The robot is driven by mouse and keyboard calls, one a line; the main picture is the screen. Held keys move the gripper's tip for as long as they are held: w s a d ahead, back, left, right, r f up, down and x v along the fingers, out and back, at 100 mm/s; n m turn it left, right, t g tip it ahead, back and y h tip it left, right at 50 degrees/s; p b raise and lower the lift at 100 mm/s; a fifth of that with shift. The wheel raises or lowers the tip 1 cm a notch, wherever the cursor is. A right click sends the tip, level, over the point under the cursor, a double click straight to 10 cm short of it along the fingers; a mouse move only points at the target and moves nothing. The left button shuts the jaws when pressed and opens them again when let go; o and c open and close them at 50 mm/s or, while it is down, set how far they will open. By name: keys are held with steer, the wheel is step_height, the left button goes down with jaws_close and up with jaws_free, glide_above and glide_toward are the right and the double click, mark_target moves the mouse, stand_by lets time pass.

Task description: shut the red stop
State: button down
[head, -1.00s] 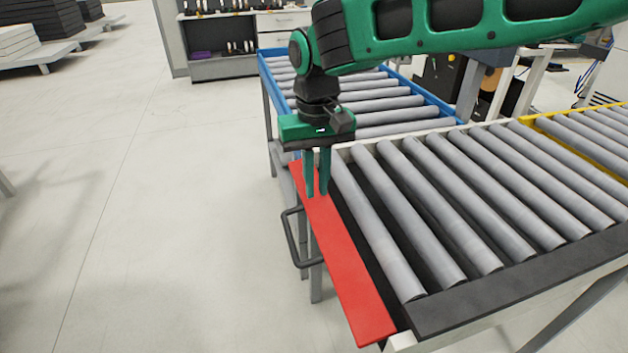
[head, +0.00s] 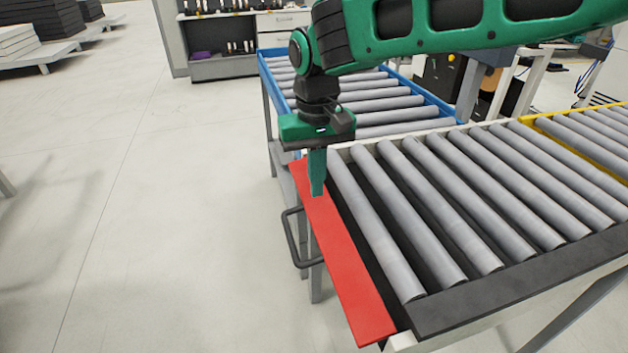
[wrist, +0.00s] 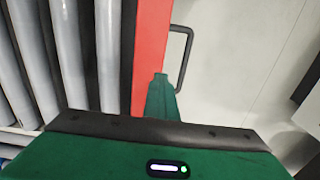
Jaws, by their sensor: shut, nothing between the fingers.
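The red stop (head: 346,268) is a long flat red bar along the left end of the roller conveyor, with a dark handle (head: 292,238) on its outer side. In the wrist view the red stop (wrist: 152,45) runs up the middle, with the handle (wrist: 183,60) to its right. My gripper (head: 318,192) is shut and empty, pointing down over the far part of the bar. Its fingertips look at or just above the red surface; I cannot tell whether they touch. In the wrist view my gripper (wrist: 159,76) overlaps the near end of the visible red bar.
Grey rollers (head: 440,200) fill the conveyor right of the red stop, with a black plate (head: 520,285) along the near edge. A blue-framed roller table (head: 375,105) stands behind. Open floor (head: 150,220) lies to the left.

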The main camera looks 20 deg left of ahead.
stand_by(0.5)
steer(key=c, duration=1.8)
jaws_free()
steer(key=shift+o, duration=0.2)
step_height(320, 180, up, 11)
steer(key=shift+w+f, duration=0.1)
